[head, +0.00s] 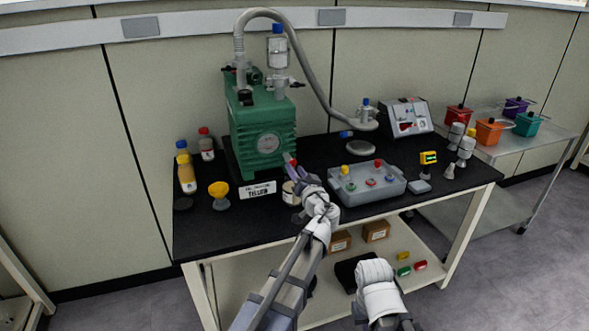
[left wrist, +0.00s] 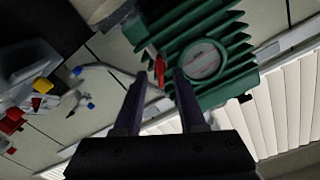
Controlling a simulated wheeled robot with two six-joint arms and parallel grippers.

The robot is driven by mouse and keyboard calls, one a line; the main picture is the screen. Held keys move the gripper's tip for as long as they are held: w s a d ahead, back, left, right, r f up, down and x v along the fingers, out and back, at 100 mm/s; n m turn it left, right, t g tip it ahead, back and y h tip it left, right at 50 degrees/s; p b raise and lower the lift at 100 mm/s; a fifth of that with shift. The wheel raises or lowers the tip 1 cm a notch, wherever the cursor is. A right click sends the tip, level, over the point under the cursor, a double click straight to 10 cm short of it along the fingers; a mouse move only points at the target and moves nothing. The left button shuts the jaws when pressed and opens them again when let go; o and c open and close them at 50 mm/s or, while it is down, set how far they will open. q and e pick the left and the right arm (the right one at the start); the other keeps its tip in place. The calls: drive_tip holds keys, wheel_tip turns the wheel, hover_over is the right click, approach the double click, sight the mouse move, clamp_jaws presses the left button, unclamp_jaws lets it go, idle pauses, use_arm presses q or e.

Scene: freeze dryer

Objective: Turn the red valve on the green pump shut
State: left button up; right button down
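The green pump (head: 262,135) stands on the black bench top. Its ribbed side and round plate (left wrist: 201,62) show in the left wrist view. The red valve (left wrist: 159,70) is a small red lever beside the pump's ribs. In the head view only a bit of red shows near my left gripper (head: 291,167). My left gripper is at the pump's lower right front corner. In the left wrist view its two dark fingers (left wrist: 160,80) are apart, with the red lever in the gap between their tips. I cannot tell whether either finger touches it. My right gripper is not clearly seen.
A yellow funnel (head: 219,190) and bottles (head: 186,174) stand left of the pump. A grey hose (head: 316,75) arches over to the right.

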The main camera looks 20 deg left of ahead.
use_arm(q)
drive_tip(key=shift+x, duration=0.95)
clamp_jaws()
